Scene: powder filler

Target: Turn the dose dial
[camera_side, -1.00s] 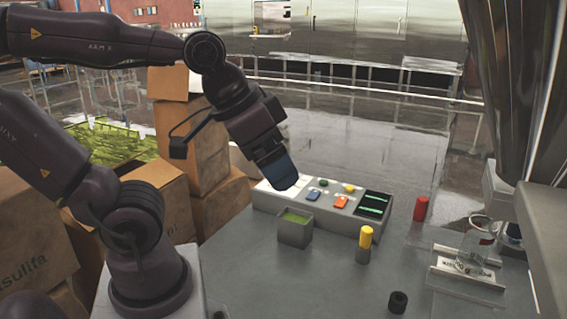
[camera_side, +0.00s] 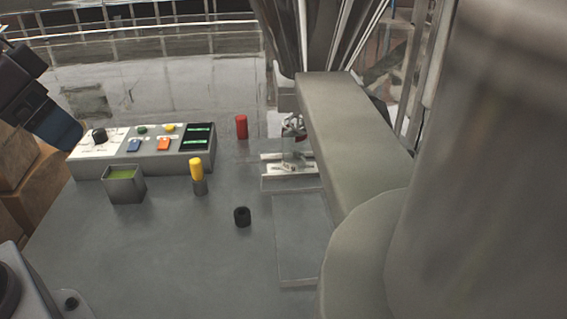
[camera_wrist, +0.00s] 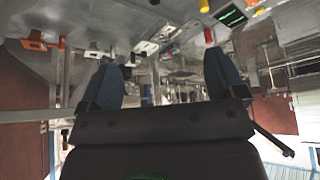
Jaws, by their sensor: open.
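The dose dial (camera_side: 99,135) is a black knob on the white plate at the left end of the grey control panel (camera_side: 150,164) in the side view. My gripper (camera_side: 62,135) is at the left edge of that view, pointing down and right, with its blue fingertips beside the white plate and apart from the dial. In the wrist view my gripper (camera_wrist: 162,80) has its two blue fingers spread wide, with nothing held between them. I cannot make out the dial in the wrist view. The dial's pointer position is too small to read.
The panel has blue and orange buttons and a dark screen (camera_side: 199,137). In front stand a grey bin (camera_side: 124,190), a yellow-topped post (camera_side: 197,170) and a black ring (camera_side: 242,217). A red cylinder (camera_side: 241,127) stands behind. Large grey machine parts fill the right.

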